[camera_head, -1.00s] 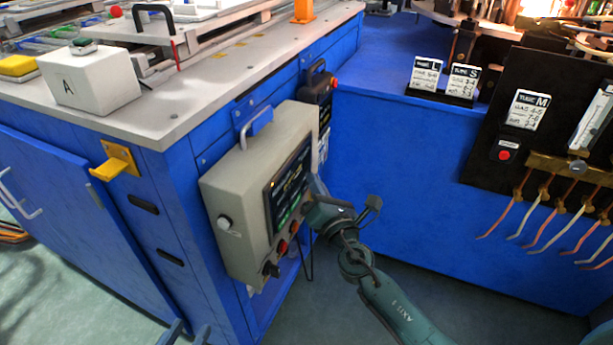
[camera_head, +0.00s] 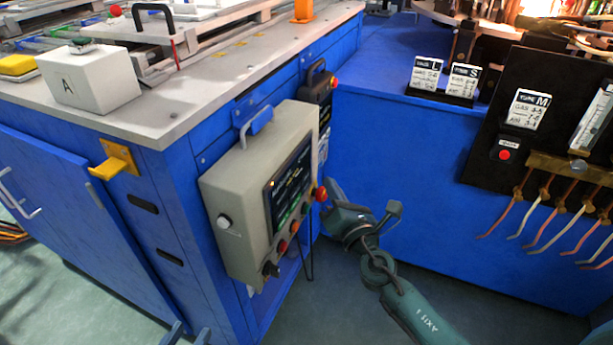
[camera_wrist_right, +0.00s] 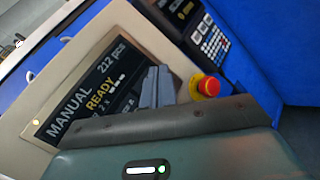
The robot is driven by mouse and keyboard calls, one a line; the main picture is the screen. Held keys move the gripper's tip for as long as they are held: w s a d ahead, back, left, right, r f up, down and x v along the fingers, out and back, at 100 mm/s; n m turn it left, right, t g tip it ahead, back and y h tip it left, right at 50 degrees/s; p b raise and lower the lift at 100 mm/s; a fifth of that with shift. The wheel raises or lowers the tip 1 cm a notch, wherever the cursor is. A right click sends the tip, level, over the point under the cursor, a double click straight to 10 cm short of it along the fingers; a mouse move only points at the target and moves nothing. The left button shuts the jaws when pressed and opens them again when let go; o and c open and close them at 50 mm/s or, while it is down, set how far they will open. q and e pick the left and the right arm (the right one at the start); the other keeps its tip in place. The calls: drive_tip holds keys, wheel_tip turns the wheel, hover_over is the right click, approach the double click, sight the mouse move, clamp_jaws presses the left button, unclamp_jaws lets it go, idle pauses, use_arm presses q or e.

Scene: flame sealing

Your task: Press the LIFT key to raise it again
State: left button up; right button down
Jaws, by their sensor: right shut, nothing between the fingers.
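The grey control box (camera_head: 235,190) hangs on the blue bench side, its dark screen (camera_head: 288,185) facing right. In the right wrist view the screen (camera_wrist_right: 88,98) reads MANUAL, READY and 212 pcs. Small knobs and buttons (camera_head: 282,246) line the box below the screen; I cannot read which is the LIFT key. My right gripper (camera_head: 331,186) is shut and empty, just right of the box near a red mushroom button (camera_head: 320,194). Its fingers (camera_wrist_right: 157,88) cover part of the screen's right end in the wrist view. My left gripper (camera_head: 187,334) shows two separated tips at the bottom edge.
A dark handheld unit with a red button (camera_head: 318,90) hangs behind the box; its keypad (camera_wrist_right: 212,42) shows in the wrist view. The grey bench top (camera_head: 190,95) carries a white block marked A (camera_head: 90,80). Open floor lies below.

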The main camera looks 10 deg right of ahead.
drive_tip(key=shift+s+d, duration=0.75)
drive_tip(key=shift+d, duration=0.35)
